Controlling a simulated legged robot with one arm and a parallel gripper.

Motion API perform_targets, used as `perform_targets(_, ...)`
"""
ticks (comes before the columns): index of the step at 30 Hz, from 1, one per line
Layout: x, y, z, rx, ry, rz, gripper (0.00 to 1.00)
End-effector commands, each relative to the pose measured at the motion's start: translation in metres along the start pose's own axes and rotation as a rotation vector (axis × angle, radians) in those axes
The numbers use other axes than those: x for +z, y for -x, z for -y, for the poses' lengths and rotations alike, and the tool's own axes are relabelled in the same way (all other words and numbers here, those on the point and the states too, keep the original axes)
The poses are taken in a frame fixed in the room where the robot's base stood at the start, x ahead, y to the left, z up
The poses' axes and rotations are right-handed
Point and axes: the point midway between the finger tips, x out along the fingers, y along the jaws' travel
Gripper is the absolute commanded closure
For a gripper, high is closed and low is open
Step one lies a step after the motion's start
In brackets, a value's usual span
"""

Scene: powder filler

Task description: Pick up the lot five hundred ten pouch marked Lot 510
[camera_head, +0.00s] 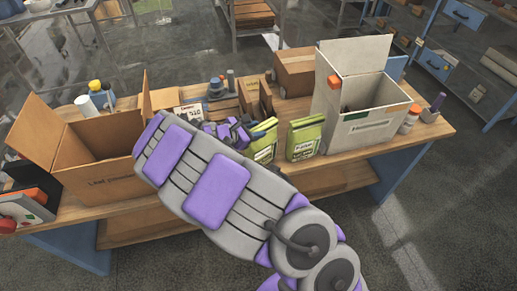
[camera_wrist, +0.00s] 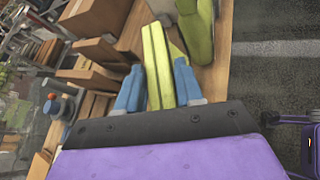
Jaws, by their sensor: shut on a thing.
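My gripper (camera_head: 236,131) is over the middle of the workbench. In the wrist view its two blue fingers (camera_wrist: 158,72) are closed on either side of a yellow-green pouch (camera_wrist: 156,50). In the head view this pouch (camera_head: 263,144) shows just right of my gripper, partly hidden by my arm. A second yellow-green pouch (camera_head: 304,138) stands upright on the bench to its right; a yellow-green pouch also shows beside the held one in the wrist view (camera_wrist: 196,32). I cannot read a lot number on either pouch.
An open cardboard box (camera_head: 95,165) stands at the left of the wooden bench (camera_head: 435,130). A large white open box (camera_head: 362,115) stands right of the pouches. Behind are a closed brown box (camera_head: 296,70) and a small open carton (camera_head: 255,95).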

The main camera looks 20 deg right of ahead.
Motion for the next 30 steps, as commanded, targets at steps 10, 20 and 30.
perform_targets(10, -0.004, 0.004, -0.002, 0.0, 0.003, 0.001, 1.0)
perform_targets(20, -0.003, 0.003, -0.001, 0.0, 0.001, -0.001, 1.0)
perform_targets(30, 0.02, 0.015, -0.007, 0.0, 0.0, 0.002, 1.0)
